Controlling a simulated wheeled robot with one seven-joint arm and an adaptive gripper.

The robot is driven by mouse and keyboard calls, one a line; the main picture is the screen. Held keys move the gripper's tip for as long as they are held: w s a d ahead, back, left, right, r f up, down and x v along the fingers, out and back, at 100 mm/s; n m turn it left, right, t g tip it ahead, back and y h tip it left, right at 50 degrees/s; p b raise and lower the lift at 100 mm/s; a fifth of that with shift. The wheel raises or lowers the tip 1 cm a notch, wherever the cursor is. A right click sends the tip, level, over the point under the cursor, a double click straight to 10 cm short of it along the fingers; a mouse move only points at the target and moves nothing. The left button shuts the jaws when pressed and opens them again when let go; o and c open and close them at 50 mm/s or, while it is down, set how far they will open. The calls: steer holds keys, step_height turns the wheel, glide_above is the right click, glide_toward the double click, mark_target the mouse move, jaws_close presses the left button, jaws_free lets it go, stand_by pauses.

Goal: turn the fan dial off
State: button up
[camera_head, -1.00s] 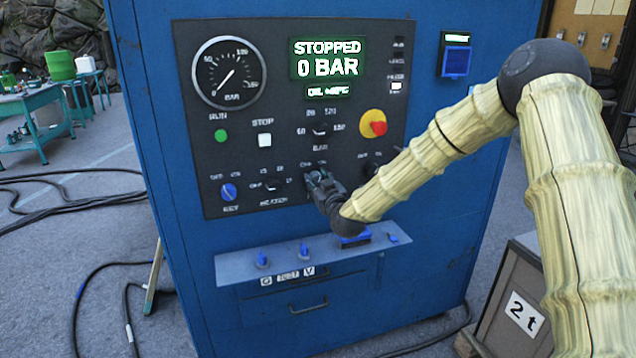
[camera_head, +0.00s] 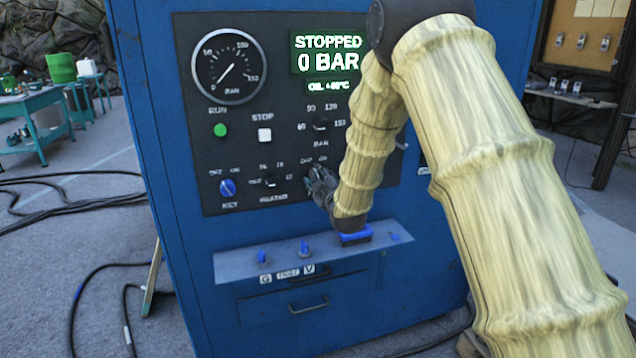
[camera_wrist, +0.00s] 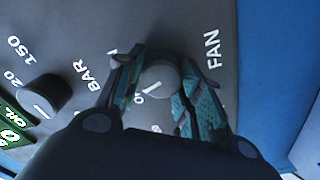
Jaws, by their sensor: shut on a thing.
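The fan dial (camera_wrist: 162,79) is a round grey knob with a white pointer line. In the wrist view it sits between my fingers, beside the word FAN on the dark panel. My gripper (camera_wrist: 160,86) is shut on it, one finger on each side. The pointer line slants to the lower left of the wrist view. The small position labels around the dial are partly hidden by the fingers, so I cannot read its setting. In the head view my gripper (camera_head: 318,186) is at the lower panel, and hides the dial there.
The BAR dial (camera_wrist: 44,96) is close by on the panel (camera_head: 225,120). The heater dial (camera_head: 270,181) and blue key switch (camera_head: 227,188) are to the left. A grey shelf (camera_head: 235,267) with blue pieces juts out below. The display (camera_head: 328,54) reads STOPPED, 0 BAR.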

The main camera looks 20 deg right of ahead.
steer(key=shift+f+n+b, duration=0.1)
steer(key=shift+n+b, duration=0.5)
steer(key=shift+n, duration=0.6)
steer(key=shift+o, duration=0.2)
steer(key=shift+n, duration=0.3)
steer(key=shift+c, duration=0.2)
steer(key=o, duration=1)
steer(key=shift+o, duration=0.2)
steer(key=shift+s, duration=0.1)
steer(key=s, duration=1.1)
steer(key=shift+s+d, duration=0.2)
steer(key=shift+s, duration=0.2)
